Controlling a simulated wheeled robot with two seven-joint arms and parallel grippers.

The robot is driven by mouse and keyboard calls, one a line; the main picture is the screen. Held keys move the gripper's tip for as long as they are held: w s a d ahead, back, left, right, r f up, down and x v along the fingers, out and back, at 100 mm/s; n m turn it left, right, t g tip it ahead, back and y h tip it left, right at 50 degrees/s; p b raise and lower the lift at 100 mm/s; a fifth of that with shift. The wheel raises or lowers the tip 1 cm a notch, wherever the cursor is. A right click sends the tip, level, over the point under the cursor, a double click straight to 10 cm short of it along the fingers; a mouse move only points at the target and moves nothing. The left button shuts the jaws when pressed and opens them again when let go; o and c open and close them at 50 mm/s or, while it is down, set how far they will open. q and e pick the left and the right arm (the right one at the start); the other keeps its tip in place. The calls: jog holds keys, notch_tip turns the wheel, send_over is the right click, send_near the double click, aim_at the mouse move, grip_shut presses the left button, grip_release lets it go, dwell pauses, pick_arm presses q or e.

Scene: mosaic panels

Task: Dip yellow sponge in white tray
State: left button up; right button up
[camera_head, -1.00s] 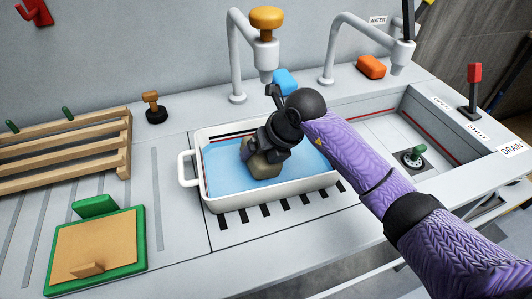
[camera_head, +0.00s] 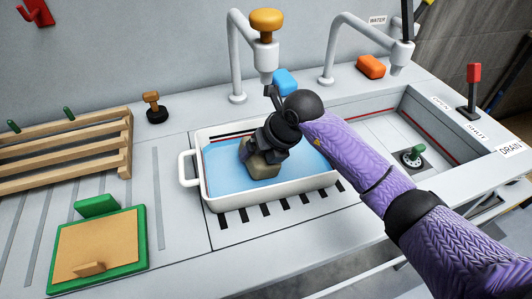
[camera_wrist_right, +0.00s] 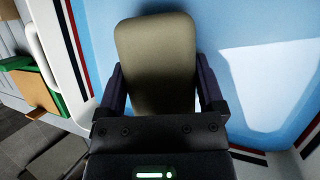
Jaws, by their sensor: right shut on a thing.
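The white tray (camera_head: 190,170) stands on the counter, with pale blue liquid (camera_head: 220,172) inside. My right gripper (camera_head: 262,158) is over the tray, pointing down. It is shut on a sponge (camera_head: 264,170), which looks dull olive-beige in the shade. In the right wrist view the sponge (camera_wrist_right: 155,60) sits between the two fingers, with the blue liquid around it. The sponge is low inside the tray, at or near the liquid; I cannot tell how deep its lower face is. My left gripper is not in view.
A tap with an orange knob (camera_head: 267,19) rises behind the tray. A blue block (camera_head: 285,82) and an orange block (camera_head: 371,67) lie at the back. A sink (camera_head: 385,135) is right. A wooden rack (camera_head: 70,150) and a green-framed board (camera_head: 97,245) are left.

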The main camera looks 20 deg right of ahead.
notch_tip(320, 180, up, 4)
jog(key=p, duration=0.3)
notch_tip(320, 180, up, 7)
jog(key=p, duration=0.6)
jog(key=shift+d+f, duration=0.15)
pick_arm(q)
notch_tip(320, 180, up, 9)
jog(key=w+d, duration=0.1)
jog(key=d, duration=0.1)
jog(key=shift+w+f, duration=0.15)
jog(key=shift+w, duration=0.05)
pick_arm(e)
jog(key=shift+f, duration=0.1)
